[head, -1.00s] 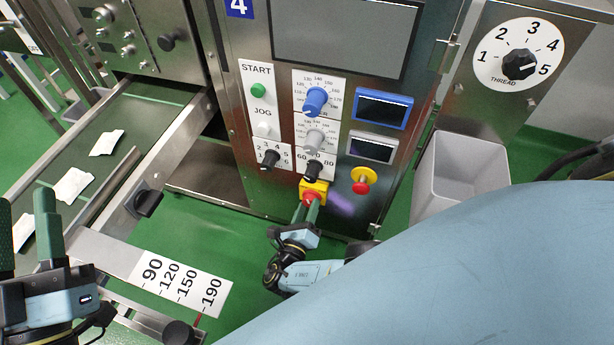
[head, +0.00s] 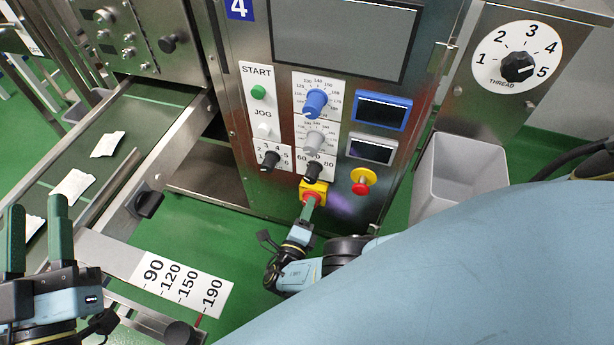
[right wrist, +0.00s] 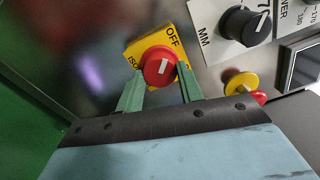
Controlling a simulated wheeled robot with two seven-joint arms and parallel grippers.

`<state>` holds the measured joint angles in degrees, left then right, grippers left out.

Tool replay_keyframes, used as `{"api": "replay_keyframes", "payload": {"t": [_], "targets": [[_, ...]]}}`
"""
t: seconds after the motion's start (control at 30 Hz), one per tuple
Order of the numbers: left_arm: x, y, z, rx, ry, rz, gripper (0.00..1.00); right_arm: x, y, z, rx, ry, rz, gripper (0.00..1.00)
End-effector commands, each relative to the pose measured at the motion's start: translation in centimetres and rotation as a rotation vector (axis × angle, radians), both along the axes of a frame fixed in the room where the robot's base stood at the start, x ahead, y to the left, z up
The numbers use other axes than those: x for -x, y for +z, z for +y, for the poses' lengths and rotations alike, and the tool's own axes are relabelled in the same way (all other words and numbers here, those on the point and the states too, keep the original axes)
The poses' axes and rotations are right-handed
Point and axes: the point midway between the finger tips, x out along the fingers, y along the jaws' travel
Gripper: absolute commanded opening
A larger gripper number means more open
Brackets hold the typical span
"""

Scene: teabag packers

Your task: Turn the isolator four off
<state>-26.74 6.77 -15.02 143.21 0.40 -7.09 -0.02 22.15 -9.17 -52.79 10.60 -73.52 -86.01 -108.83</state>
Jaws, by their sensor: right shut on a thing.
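The isolator is a red round knob on a yellow plate (head: 320,187), low on the steel panel marked 4 (head: 240,8). In the right wrist view the red knob (right wrist: 160,64) has a short white mark, slanted up toward the word OFF on the yellow plate (right wrist: 168,40). My right gripper (head: 312,205) is shut on the red knob, with one green finger on each side in the right wrist view (right wrist: 160,88). My left gripper (head: 38,235) is open and empty, above the lower left by the conveyor.
Just above the isolator are black selector knobs (head: 312,171). A red emergency button (head: 361,187) on yellow is to its right. A grey bin (head: 455,185) stands further right. Teabags lie on the conveyor (head: 135,110) at left, beside a scale plate (head: 180,285).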

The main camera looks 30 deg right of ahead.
Motion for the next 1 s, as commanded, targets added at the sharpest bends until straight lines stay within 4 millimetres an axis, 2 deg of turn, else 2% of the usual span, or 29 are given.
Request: {"api": "replay_keyframes", "payload": {"t": [0.37, 0.4, 0.53, 0.83, 1.0], "targets": [[0.0, 0.0, 0.0, 0.000, 0.001, 0.000, 0.36, 0.1, -0.1, 0.0, 0.004, -0.001, 0.006, 0.14], [0.0, 0.0, 0.0, 0.000, 0.001, 0.000, 0.36, 0.1, -0.1, 0.0, 0.003, -0.001, 0.005, 0.42], [0.0, 0.0, 0.0, 0.001, 0.001, -0.001, 0.36, 0.1, 0.0, 0.0, 0.002, -0.001, 0.005, 0.59], [0.0, 0.0, 0.0, 0.001, 0.001, -0.002, 0.36, 0.1, 0.0, 0.1, 0.002, -0.001, 0.003, 0.59], [0.1, 0.1, 0.1, 0.005, 0.001, -0.014, 0.36, 0.7, -0.1, 1.3, 0.000, -0.007, 0.004, 0.59]]}}
